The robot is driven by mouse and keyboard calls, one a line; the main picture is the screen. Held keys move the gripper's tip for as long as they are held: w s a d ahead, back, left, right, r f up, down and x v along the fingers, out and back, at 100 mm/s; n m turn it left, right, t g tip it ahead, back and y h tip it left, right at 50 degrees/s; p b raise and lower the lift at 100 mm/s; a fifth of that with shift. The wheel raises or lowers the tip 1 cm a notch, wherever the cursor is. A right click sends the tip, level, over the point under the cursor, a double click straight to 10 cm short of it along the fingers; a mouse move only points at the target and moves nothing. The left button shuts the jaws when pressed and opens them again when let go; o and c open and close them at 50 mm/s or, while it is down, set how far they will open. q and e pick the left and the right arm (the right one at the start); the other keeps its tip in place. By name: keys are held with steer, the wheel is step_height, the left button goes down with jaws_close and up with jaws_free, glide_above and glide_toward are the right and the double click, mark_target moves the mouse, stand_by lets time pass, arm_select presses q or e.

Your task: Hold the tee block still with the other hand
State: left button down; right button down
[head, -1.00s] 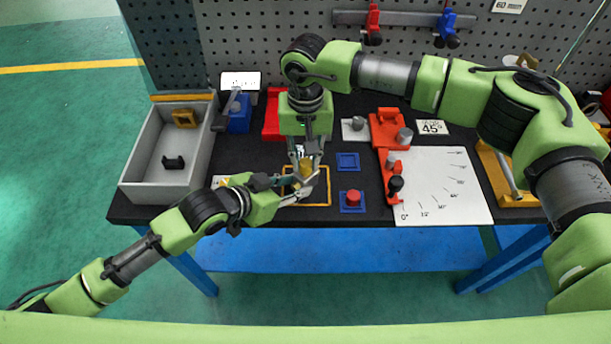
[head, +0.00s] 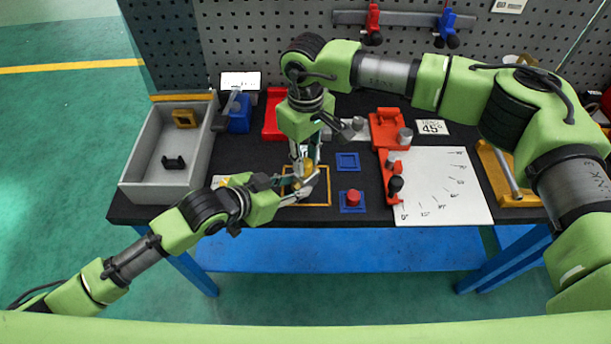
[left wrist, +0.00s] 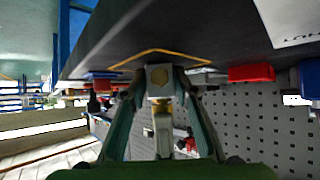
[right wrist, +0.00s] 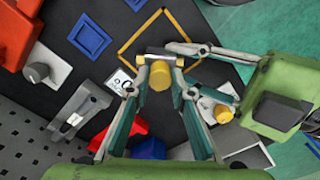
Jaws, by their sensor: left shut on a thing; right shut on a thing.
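The tee block shows in the right wrist view as a short grey bar with a yellow round stem (right wrist: 160,77). In the head view its yellow part (head: 308,167) is just above the yellow-outlined square (head: 320,204), mostly hidden by fingers. My right gripper (head: 305,170) comes down from above, shut on the block. My left gripper (head: 302,186) comes in from the left, low over the table, also shut on it. I cannot tell whether the block touches the table.
A blue-outlined square (head: 348,155) and a red knob (head: 353,197) on a blue pad lie to the right. A white angle plate (head: 445,190) with a red fixture (head: 384,130) is farther right. A grey tray (head: 145,180) with two parts stands at left.

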steer(key=shift+a+r+n, duration=0.1)
steer(key=shift+r+n, duration=0.05)
steer(key=shift+n, duration=0.45)
steer(key=c, duration=1.7)
jaws_free()
steer(key=shift+c, duration=0.9)
